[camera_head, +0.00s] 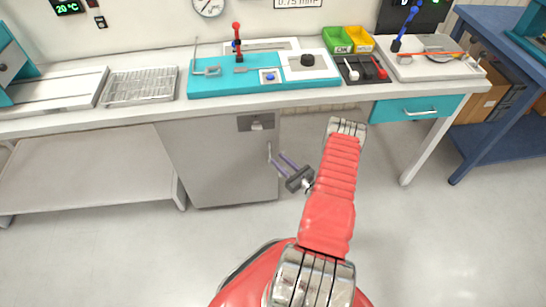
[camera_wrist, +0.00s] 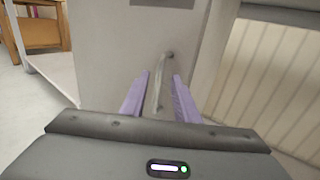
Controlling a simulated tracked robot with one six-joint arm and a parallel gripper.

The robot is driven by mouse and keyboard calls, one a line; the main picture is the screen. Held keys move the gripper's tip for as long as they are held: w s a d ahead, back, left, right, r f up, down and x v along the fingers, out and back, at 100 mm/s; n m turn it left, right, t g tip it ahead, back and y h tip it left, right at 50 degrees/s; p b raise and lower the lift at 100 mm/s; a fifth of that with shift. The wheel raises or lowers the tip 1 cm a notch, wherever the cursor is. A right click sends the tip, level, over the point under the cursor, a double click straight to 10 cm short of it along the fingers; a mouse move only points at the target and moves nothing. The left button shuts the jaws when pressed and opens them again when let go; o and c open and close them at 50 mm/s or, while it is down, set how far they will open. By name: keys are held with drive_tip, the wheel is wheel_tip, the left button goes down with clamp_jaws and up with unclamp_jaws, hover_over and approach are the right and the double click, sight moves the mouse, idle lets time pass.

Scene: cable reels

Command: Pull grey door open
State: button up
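The grey door (camera_head: 215,165) is the flat front of a cabinet under the workbench. It looks shut in the head view, and its face also fills the middle of the wrist view (camera_wrist: 115,45). Its handle (camera_wrist: 163,72) is a slim upright metal bar near the door's right edge; it shows small in the head view (camera_head: 269,150). My gripper (camera_head: 278,157) is at the handle, with its two purple fingers pointing at the door. In the wrist view the fingers are apart, one on each side of the handle, with gaps showing on both sides.
The workbench (camera_head: 140,118) above carries a teal fixture board (camera_head: 215,88), a wire rack (camera_head: 140,86) and green and yellow bins (camera_head: 338,40). A teal drawer (camera_head: 415,108) is at right. A blue table (camera_head: 475,150) stands far right. The floor before the door looks clear.

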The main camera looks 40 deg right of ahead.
drive_tip(key=shift+w, duration=2.1)
clamp_jaws()
